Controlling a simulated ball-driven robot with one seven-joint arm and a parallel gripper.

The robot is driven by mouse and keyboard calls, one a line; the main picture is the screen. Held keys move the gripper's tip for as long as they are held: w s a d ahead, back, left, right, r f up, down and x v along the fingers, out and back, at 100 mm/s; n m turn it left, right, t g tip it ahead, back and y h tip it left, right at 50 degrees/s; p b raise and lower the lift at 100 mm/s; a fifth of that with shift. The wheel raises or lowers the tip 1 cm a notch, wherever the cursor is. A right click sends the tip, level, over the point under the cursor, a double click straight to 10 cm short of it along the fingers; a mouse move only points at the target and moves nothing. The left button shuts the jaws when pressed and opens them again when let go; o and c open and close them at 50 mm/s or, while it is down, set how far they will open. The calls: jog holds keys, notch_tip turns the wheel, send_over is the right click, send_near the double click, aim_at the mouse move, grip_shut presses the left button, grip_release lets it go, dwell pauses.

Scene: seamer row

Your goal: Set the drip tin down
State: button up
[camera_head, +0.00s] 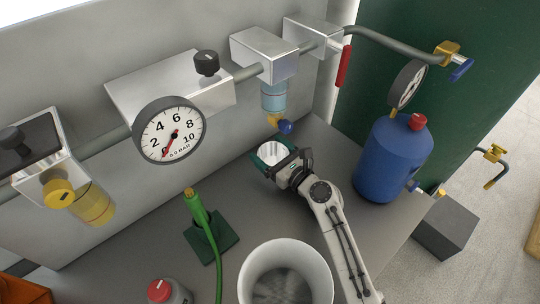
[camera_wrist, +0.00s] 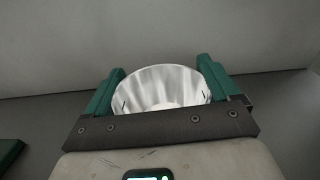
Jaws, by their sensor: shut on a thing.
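The drip tin (camera_head: 271,151) is a small shiny metal cup, held between the green fingers of my gripper (camera_head: 273,157). In the head view it is below and a little left of the blue drain knob (camera_head: 285,127) under the clear-blue bowl. The wrist view shows the tin (camera_wrist: 160,88) upright and open, with a finger of my gripper (camera_wrist: 160,92) on each side. The tin's base is hidden, so I cannot tell whether it touches the grey bench.
A white bucket (camera_head: 285,250) stands in front, left of my arm. A green nozzle on a green base (camera_head: 211,235) is to the left. A blue tank (camera_head: 393,160) stands right. A pressure gauge (camera_head: 170,130) is on the wall. Bare bench (camera_head: 150,220) lies left.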

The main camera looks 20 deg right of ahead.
jog(key=shift+f, duration=0.25)
jog(key=shift+f, duration=0.15)
jog(key=o, duration=0.9)
jog(key=shift+r, duration=0.2)
jog(key=v, duration=1.2)
jog(key=shift+b, duration=0.4)
